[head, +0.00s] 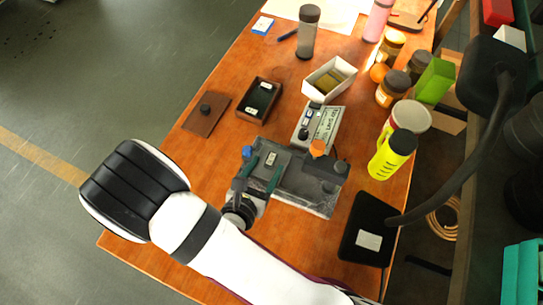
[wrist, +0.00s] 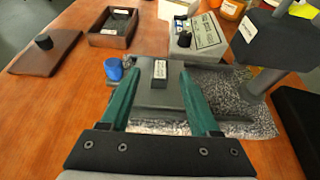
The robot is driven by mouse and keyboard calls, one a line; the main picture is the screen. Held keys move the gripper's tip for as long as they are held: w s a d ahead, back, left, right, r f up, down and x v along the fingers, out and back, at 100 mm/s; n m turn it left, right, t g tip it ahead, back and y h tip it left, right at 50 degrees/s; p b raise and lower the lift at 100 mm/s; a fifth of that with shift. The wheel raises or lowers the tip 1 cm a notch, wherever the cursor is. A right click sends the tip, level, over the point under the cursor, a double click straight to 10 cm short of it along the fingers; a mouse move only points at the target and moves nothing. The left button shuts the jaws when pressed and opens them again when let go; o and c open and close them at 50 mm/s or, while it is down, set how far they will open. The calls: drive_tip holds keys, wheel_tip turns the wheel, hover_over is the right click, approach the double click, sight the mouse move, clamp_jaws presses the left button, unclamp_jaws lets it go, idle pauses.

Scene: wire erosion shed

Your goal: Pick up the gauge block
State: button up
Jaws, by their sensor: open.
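The gauge block appears to be the small dark grey block with a pale label (wrist: 160,70), standing on a grey plate (wrist: 150,97). In the head view the block (head: 270,158) is near the plate's upper left part. My gripper (wrist: 160,77) has two teal fingers, spread apart with nothing held. In the wrist view the block shows between and just beyond the fingertips, apart from both. In the head view my gripper (head: 261,168) reaches over the plate from the lower left, close to the block. I cannot tell the exact height of the fingers.
A blue knob (wrist: 113,69) is close left of the fingers. Bottles crowd the right side.

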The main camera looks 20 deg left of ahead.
sight(269, 163)
drive_tip(key=x, duration=0.2)
drive_tip(key=shift+w+f, duration=0.15)
drive_tip(key=shift+w, duration=0.05)
clamp_jaws()
